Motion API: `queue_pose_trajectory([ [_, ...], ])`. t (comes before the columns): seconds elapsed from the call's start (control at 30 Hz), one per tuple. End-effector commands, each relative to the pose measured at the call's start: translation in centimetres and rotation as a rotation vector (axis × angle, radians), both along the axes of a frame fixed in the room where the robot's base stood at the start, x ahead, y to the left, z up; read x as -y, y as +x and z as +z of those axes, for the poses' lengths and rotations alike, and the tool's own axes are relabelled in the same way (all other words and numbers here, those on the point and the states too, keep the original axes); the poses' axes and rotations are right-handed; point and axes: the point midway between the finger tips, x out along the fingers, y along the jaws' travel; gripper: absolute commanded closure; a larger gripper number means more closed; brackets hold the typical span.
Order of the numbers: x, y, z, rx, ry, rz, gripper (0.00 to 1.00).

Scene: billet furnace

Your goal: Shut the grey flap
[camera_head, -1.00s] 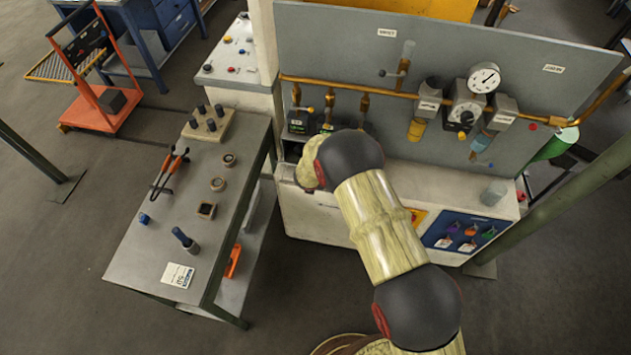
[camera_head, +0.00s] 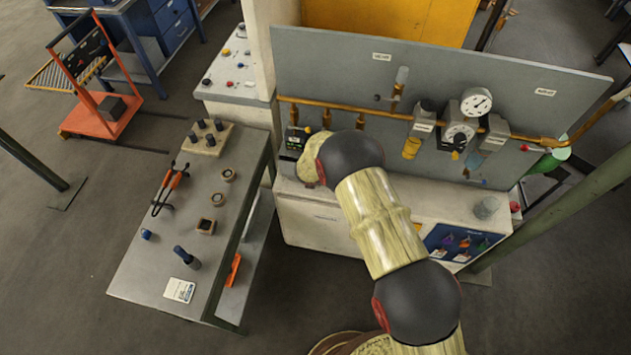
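I cannot pick out the grey flap with certainty. A large grey panel (camera_head: 330,65) stands upright along the back of the pale bench unit (camera_head: 320,222), carrying pipes and gauges; I cannot tell whether it is the flap. My arm, with pale links and dark joints, reaches from the bottom of the view up to the left part of this unit. Its far end is hidden behind a dark joint, so my gripper is not in view. The arm also covers part of the unit's top and front.
A grey table (camera_head: 140,270) with pliers (camera_head: 168,190) and small parts stands left of the unit. Copper piping (camera_head: 335,106), a gauge (camera_head: 477,102) and a glass (camera_head: 486,208) are at the unit. A green post (camera_head: 560,215) stands right. The floor in front is clear.

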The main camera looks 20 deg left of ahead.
Motion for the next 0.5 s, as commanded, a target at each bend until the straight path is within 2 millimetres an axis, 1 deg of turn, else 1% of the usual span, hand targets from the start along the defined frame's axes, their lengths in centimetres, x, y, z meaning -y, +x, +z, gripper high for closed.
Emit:
queue_pose_trajectory([
  [0.2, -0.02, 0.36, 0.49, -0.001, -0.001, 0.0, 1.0],
  [0.5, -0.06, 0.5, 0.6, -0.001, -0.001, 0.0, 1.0],
])
